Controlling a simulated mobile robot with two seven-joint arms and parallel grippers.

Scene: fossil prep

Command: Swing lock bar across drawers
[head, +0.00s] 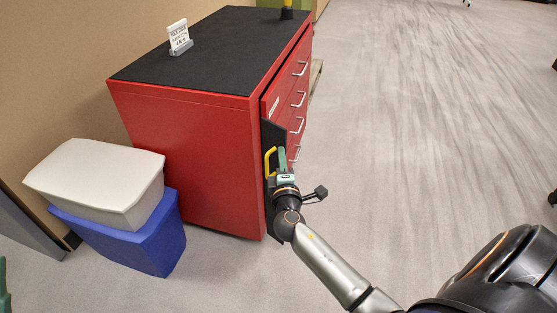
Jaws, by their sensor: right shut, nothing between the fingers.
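The red drawer cabinet (185,150) stands with its drawer fronts facing right, each with a silver handle (297,98). The dark lock bar (273,133) stands upright along the near edge of the drawer fronts. Its yellow handle (269,163) sticks out low on it. My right gripper (283,155), with green fingers, is shut and empty just right of the yellow handle, in front of the lower drawers. I cannot tell whether it touches the bar. The bar's lower part is partly hidden behind my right wrist. A green part, apparently of my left gripper (4,288), shows at the lower left edge.
A blue bin (150,240) with a white bin (100,180) on top stands left of the cabinet. A small sign (179,37) and a yellow post with a black base (287,13) are on the cabinet's black top. The floor (420,130) to the right is clear.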

